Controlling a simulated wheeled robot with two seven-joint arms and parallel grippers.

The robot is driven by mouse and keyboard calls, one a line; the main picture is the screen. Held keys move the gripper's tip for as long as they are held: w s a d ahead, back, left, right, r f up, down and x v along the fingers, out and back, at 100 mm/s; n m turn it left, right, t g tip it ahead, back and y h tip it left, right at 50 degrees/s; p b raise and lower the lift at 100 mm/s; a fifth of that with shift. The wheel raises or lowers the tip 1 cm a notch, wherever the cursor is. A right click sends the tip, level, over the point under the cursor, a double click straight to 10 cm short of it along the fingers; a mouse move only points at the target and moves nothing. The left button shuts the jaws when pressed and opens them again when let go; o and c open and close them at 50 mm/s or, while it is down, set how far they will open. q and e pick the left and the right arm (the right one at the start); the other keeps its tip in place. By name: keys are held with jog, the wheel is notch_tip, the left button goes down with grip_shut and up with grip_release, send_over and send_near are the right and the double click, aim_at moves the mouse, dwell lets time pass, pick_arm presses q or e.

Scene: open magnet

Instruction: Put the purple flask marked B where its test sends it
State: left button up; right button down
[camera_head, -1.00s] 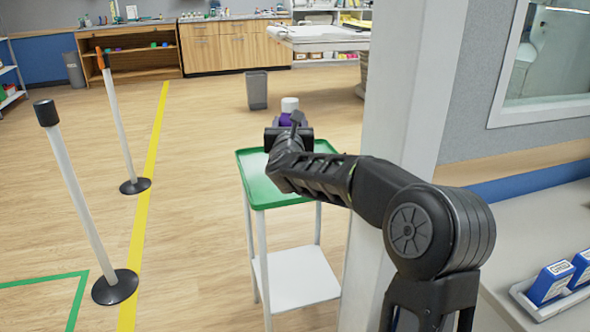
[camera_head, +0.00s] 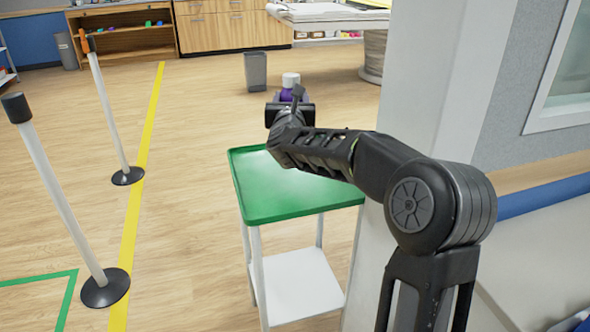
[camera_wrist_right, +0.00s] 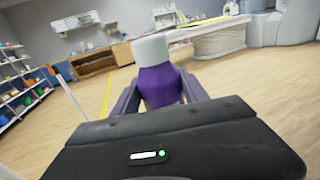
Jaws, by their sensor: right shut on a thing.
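The purple flask (camera_head: 288,92) with a white cap is in my right gripper (camera_head: 289,103), held out in front of me. In the right wrist view the flask (camera_wrist_right: 158,82) stands upright between the two fingers of the gripper (camera_wrist_right: 160,98), which is shut on it. The letter B does not show in these views. In the head view the gripper is beyond the far edge of a small stand with a green tray top (camera_head: 275,203). My left gripper is not in view.
A white pillar (camera_head: 440,90) stands close to my right arm. Two posts with black bases (camera_head: 106,288) (camera_head: 128,176) stand left beside a yellow floor line (camera_head: 133,200). A grey bin (camera_head: 256,72) and a wooden cabinet (camera_head: 225,30) are farther back. The green tray is empty.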

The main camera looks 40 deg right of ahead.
jog(key=shift+f+b, duration=0.45)
jog(key=shift+f, duration=2.05)
jog(key=shift+f, duration=0.1)
notch_tip(320, 180, down, 5)
jog(key=shift+r+b, duration=0.1)
jog(key=shift+b, duration=0.25)
jog(key=c, duration=0.6)
grip_release()
jog(key=v, duration=1.2)
jog(key=shift+b, duration=0.4)
